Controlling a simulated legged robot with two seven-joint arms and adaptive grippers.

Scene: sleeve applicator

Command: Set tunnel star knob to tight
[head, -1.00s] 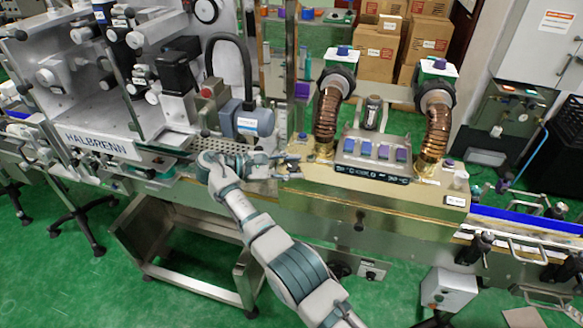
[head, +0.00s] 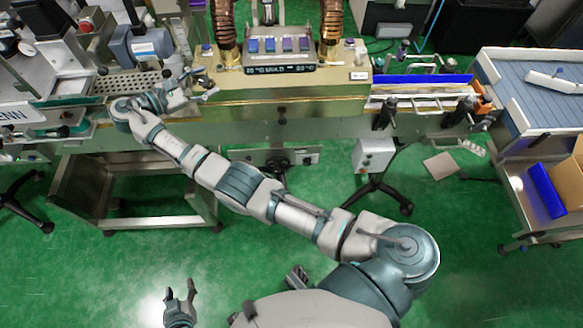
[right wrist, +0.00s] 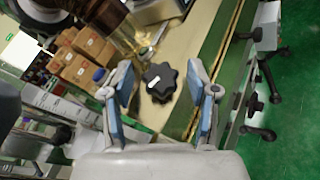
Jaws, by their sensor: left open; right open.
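The black star knob (right wrist: 160,82) with a white mark shows in the right wrist view, on the end of the brass tunnel housing (head: 330,85). My right gripper (right wrist: 160,92) is open, with one blue-padded finger on each side of the knob and visible gaps between. In the head view my right gripper (head: 200,92) is at the left end of the tunnel; I cannot make out the knob there. My left gripper (head: 180,292) is open and empty over the green floor, low in the head view.
A conveyor with a blue rail (head: 425,79) runs right from the tunnel. A grey control box (head: 374,156) on a stand and a steel frame (head: 135,215) stand in front of the line. Copper ducts (head: 332,22) rise above the tunnel. The green floor in front is mostly clear.

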